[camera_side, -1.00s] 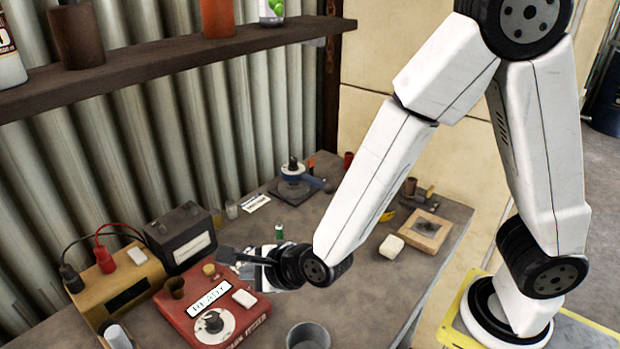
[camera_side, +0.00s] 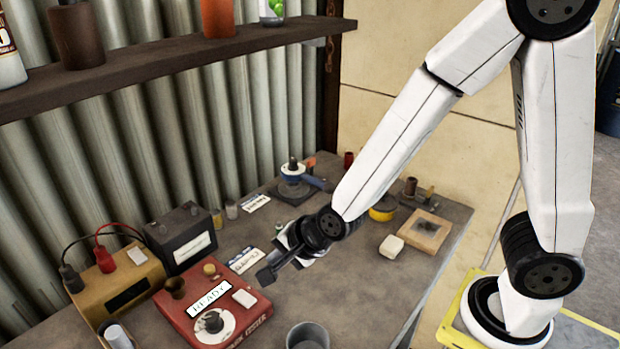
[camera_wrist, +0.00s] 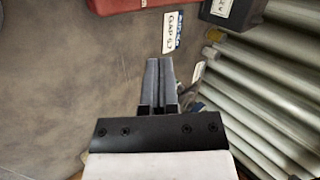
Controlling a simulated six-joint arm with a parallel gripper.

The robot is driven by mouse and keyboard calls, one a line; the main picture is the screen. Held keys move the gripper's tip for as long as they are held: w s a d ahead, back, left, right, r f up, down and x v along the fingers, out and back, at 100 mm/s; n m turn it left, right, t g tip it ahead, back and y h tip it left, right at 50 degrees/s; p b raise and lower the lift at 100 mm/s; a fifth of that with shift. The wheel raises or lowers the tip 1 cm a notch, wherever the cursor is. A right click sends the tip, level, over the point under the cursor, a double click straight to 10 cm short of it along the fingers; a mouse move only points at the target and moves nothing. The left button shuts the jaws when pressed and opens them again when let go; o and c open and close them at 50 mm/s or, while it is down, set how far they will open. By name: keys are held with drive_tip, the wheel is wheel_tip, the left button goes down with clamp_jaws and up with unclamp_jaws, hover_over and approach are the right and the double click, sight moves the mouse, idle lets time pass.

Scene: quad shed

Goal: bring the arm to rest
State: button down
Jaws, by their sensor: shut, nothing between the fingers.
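My gripper (camera_side: 268,274) hangs over the middle of the bench, to the right of the red tester box (camera_side: 232,325) with its READY label. In the wrist view my gripper (camera_wrist: 160,62) has its two dark fingers together, with nothing between them. The fingers are apart from the tester and from the other things on the bench. My arm reaches in from the right with its elbow high.
The bench (camera_side: 350,290) is clear just right of my gripper. A grey cup (camera_side: 307,337) stands at the front. A black battery (camera_side: 181,240) and yellow charger (camera_side: 118,285) are at left. A white block (camera_side: 391,247) and wooden tray (camera_side: 425,232) lie right. A shelf (camera_side: 170,58) hangs above.

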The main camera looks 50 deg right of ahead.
drive_tip(key=s+d+n+g+h, duration=0.1)
drive_tip(key=s+d+n+g, duration=0.4)
drive_tip(key=d+n, duration=0.8)
drive_tip(key=shift+s+r+n+h, duration=0.25)
drive_tip(key=shift+s+n+h, duration=0.15)
drive_tip(key=shift+s+n, duration=1)
